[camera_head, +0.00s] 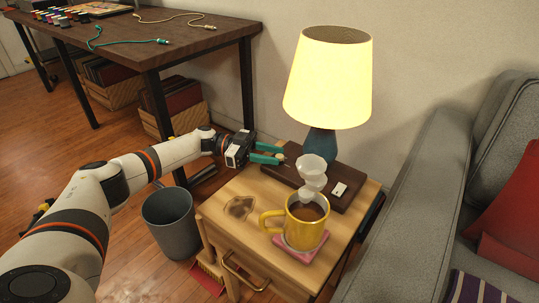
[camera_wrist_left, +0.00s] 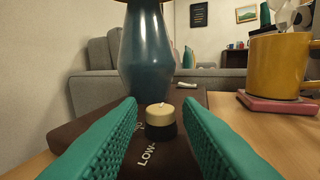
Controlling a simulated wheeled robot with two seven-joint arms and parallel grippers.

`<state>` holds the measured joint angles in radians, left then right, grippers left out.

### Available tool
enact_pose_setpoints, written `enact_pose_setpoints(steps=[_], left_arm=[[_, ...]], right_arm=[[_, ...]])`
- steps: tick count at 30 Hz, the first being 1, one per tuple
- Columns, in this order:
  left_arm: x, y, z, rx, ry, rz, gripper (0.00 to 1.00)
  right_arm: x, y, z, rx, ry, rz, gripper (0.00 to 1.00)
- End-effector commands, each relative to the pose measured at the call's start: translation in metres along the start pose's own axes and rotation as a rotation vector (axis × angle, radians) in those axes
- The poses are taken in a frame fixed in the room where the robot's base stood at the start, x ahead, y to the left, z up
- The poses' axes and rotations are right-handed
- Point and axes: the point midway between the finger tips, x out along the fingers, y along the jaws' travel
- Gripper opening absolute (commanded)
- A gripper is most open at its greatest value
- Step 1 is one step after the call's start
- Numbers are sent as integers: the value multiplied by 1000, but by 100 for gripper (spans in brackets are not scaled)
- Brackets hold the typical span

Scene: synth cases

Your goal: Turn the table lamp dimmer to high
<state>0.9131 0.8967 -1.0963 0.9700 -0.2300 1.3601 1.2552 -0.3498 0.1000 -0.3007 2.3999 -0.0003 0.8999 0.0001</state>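The table lamp has a lit yellow shade (camera_head: 328,80) and a blue base (camera_head: 320,143); the base also shows in the left wrist view (camera_wrist_left: 146,50). It stands on a dark brown board (camera_head: 348,205) on the wooden side table. The dimmer knob (camera_wrist_left: 161,122), cream on top and black below, stands on the board near the printed word LOW. The knob's pointer direction is not clear. My left gripper (camera_head: 284,154) is open, its green fingers (camera_wrist_left: 160,105) on either side of the knob with gaps visible.
A yellow mug (camera_head: 301,230) of brown liquid stands on a pink coaster (camera_head: 284,244). A grey bin (camera_head: 172,225) is on the floor, a grey sofa (camera_head: 418,190) at right.

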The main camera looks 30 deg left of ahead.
Motion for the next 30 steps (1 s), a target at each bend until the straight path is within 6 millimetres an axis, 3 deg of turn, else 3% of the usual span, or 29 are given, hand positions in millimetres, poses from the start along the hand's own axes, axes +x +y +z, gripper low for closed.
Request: enact_pose_setpoints(steps=[10, 14, 24, 30], left_arm=[[-1, 0, -1, -2, 3, 1, 42], [-11, 0, -1, -2, 5, 4, 42], [-80, 1, -2, -1, 4, 5, 42], [-108, 1, -2, 0, 3, 2, 42]], right_arm=[[0, 0, 0, 0, 0, 0, 0], [2, 0, 0, 0, 0, 0, 0], [3, 0, 1, -1, 0, 0, 0], [-2, 0, 0, -1, 0, 0, 0]])
